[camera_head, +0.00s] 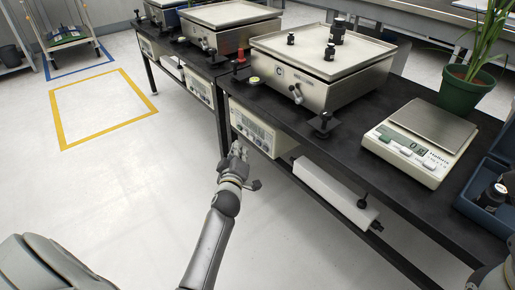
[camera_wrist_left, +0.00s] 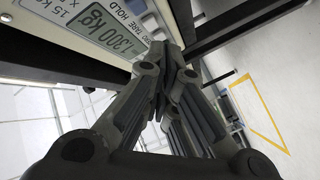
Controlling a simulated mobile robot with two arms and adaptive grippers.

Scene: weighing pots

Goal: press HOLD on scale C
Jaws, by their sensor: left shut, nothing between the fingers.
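Scale C (camera_head: 318,65) is a wide steel platform scale on the black bench, with a letter C on its front and several black weights on top. A cream indicator box (camera_head: 252,128) hangs under the bench edge below it. My left gripper (camera_head: 239,150) is shut and empty, just in front of this box. In the left wrist view the indicator panel (camera_wrist_left: 60,50) shows a display (camera_wrist_left: 108,28) reading 1.300 kg and the printed words TARE and HOLD (camera_wrist_left: 127,14). The left fingertips (camera_wrist_left: 170,50) are close beside the panel's buttons; contact cannot be told.
A small white balance (camera_head: 418,140), a potted plant (camera_head: 463,90) and a blue crate (camera_head: 485,205) stand on the bench to the right. A black knob (camera_head: 324,122) is on the bench edge. A long white box (camera_head: 330,190) lies below.

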